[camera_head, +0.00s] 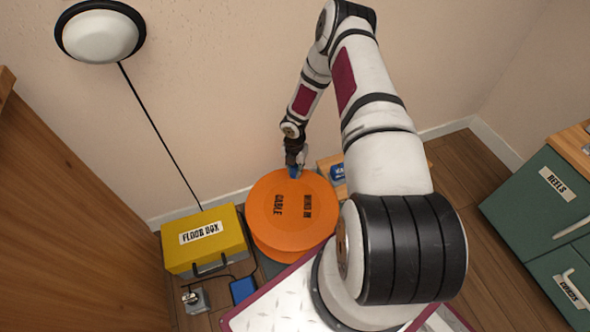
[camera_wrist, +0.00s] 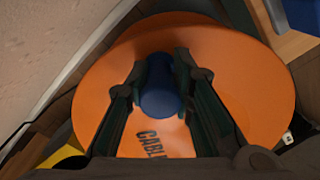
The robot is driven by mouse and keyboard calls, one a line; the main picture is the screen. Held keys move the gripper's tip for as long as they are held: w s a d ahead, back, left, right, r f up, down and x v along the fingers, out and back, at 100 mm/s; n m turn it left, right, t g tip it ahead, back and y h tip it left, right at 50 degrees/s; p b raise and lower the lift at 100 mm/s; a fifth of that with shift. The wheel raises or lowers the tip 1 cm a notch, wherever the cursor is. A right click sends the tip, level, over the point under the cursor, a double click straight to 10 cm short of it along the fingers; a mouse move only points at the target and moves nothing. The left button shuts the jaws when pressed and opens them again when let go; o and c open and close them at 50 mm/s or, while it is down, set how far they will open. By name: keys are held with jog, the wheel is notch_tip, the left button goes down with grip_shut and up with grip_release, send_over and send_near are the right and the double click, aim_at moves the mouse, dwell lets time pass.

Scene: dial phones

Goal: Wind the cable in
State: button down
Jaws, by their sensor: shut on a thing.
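The orange cable reel (camera_head: 277,230) lies flat on the floor side in the head view, with "CABLE" and "WIND IN" lettered on its top disc. It also fills much of the wrist view (camera_wrist: 235,60). A blue knob (camera_wrist: 160,88) stands near the rim of the disc, on the side toward the wall. My gripper (camera_wrist: 158,92) is shut on this knob, with one dark finger on each side of it. In the head view my gripper (camera_head: 295,168) is above the disc's far edge, and the knob is mostly hidden by it. How much cable is out is not visible.
A yellow box labelled "FLOOR BOX" (camera_head: 203,243) stands left of the reel. A black cord (camera_head: 158,130) runs down from a wall lamp (camera_head: 100,35) behind it. A grey socket (camera_head: 195,299) and blue item (camera_head: 243,290) lie in front. Green drawers (camera_head: 535,210) stand right.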

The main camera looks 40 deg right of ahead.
jog(key=shift+a, duration=0.15)
jog(key=c, duration=1.5)
grip_release()
notch_tip(320, 180, up, 12)
jog(key=shift+o, duration=0.2)
